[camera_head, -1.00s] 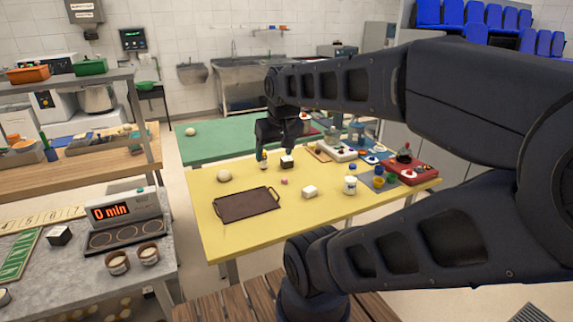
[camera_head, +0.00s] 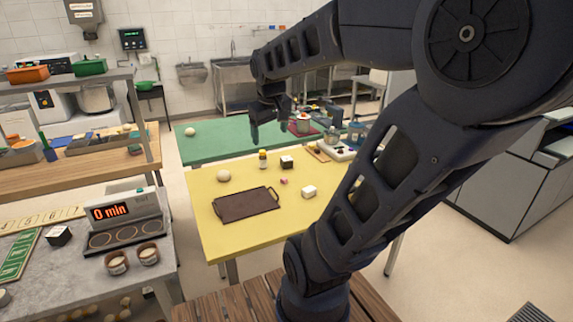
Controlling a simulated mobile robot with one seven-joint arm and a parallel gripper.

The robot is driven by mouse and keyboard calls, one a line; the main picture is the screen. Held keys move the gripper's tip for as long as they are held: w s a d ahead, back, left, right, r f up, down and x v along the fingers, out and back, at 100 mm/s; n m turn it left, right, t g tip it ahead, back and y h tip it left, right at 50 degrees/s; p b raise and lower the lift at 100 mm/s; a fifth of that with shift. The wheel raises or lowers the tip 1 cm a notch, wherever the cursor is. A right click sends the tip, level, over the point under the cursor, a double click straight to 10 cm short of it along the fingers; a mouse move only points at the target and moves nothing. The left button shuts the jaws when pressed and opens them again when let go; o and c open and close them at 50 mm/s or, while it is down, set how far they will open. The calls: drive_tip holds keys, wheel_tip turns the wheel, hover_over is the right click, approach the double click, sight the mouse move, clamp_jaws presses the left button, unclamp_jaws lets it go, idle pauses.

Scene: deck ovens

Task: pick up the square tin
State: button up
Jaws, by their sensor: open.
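A small dark square tin (camera_head: 287,162) with a pale top sits on the yellow table (camera_head: 230,246), near its far edge. My gripper (camera_head: 268,124) is open and empty. In the picture it is above and a little left of the tin, in front of the green table (camera_head: 215,146), clear of the tin. A similar dark square block with a pale top (camera_head: 58,236) sits on the grey counter at left; I cannot tell whether it is also a tin.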

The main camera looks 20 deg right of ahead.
drive_tip(key=w+d+n+g+h, duration=0.1)
drive_tip(key=w+d+n, duration=0.3)
drive_tip(key=w, duration=1)
drive_tip(key=n+g+h, duration=0.2)
drive_tip(key=n+g, duration=0.1)
drive_tip(key=n, duration=0.8)
hover_over(286, 159)
drive_tip(key=a, duration=0.4)
wheel_tip(286, 159, down, 28)
drive_tip(key=shift+w+x, duration=0.15)
drive_tip(key=shift+x, duration=2.45)
drive_tip(key=shift+w+x, duration=0.2)
drive_tip(key=shift+x, duration=2.4)
drive_tip(key=shift+d+r, duration=0.1)
drive_tip(key=shift+d, duration=0.05)
drive_tip(key=c, duration=1.2)
drive_tip(key=shift+r, duration=0.1)
